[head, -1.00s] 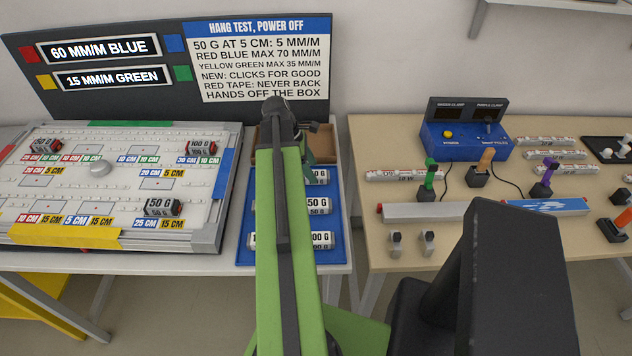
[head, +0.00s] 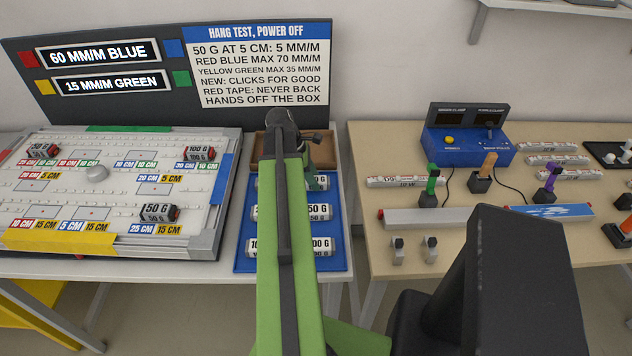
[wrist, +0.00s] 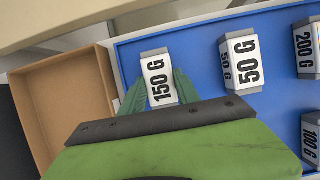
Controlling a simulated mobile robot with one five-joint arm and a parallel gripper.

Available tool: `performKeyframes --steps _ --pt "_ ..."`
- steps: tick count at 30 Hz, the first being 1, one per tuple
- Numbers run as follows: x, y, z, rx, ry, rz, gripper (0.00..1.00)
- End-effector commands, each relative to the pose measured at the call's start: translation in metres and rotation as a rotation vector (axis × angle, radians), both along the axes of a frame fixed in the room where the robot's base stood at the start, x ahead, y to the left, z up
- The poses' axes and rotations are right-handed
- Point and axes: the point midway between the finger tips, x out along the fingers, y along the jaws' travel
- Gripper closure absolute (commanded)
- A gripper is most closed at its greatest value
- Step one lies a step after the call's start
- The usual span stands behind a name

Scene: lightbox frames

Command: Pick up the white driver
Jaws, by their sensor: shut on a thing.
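My gripper (wrist: 160,82) is shut on a white and grey block marked 150 G (wrist: 158,76), with one green finger on each side. The block is at or just above the blue tray (wrist: 205,58); I cannot tell if it touches. In the head view my arm hides most of the gripper and block. No tool that is clearly a white driver shows. Small white pieces (head: 625,156) are at the far right of the head view, in and by a black tray (head: 596,149), far from my gripper; their kind is unclear.
Blocks marked 50 G (wrist: 241,62), 200 G (wrist: 308,45) and 100 G (wrist: 312,140) stand on the blue tray. An empty brown box (wrist: 70,95) is beside it. Green (head: 432,184), orange (head: 487,167) and purple (head: 550,176) handled tools stand on the right table.

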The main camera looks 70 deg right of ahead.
Motion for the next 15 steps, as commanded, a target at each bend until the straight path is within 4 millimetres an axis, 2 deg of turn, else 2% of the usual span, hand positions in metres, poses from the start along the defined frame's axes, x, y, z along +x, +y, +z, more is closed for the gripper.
performKeyframes --steps 8,15 --pt "0.000 0.000 0.009 0.000 0.000 0.000 1.00" --pt "0.000 0.000 0.044 0.000 0.000 0.001 1.00"
